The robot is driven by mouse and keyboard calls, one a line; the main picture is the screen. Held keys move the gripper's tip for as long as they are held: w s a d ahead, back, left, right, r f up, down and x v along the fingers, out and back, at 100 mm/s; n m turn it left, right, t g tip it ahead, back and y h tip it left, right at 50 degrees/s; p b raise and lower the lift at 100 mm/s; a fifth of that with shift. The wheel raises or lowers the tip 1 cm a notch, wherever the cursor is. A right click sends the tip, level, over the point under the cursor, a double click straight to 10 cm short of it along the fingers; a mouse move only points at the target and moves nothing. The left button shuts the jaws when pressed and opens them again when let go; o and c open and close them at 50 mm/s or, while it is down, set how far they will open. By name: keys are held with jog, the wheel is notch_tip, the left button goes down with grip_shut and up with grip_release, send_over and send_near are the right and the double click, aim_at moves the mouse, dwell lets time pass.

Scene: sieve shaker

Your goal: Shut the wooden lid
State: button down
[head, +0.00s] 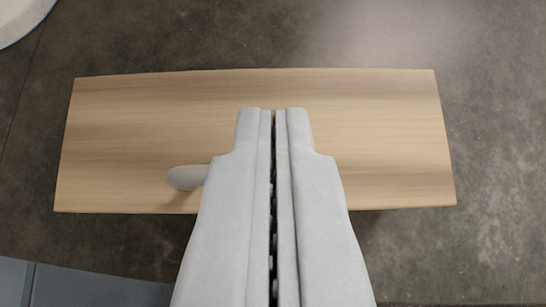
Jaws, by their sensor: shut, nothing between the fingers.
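The wooden lid (385,130) is a pale, wide board with wood grain, seen from above across the middle of the head view. A grey rounded knob or handle (185,178) shows at its near side, left of my gripper, partly hidden by it. My gripper (273,112) is shut and empty, with its fingertips over the middle of the lid in the picture. I cannot tell whether the fingertips touch the lid. The gripper hides the middle of the lid's near edge. What lies under the lid is hidden, so I cannot tell how far it is open.
A dark grey, stone-like surface (490,250) surrounds the lid and looks clear on the right. A white rounded object (18,18) is cut off at the top left corner. A blue-grey flat panel (85,287) lies along the bottom left.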

jog(key=shift+s+a, duration=0.5)
jog(key=shift+s, duration=3.85)
jog(key=s+r+t, duration=0.3)
jog(key=s+r, duration=0.1)
jog(key=r, duration=0.3)
jog(key=s+d+r+n+t+y, duration=0.1)
jog(key=s+r+t, duration=0.3)
jog(key=r, duration=0.4)
jog(key=shift+d, duration=0.3)
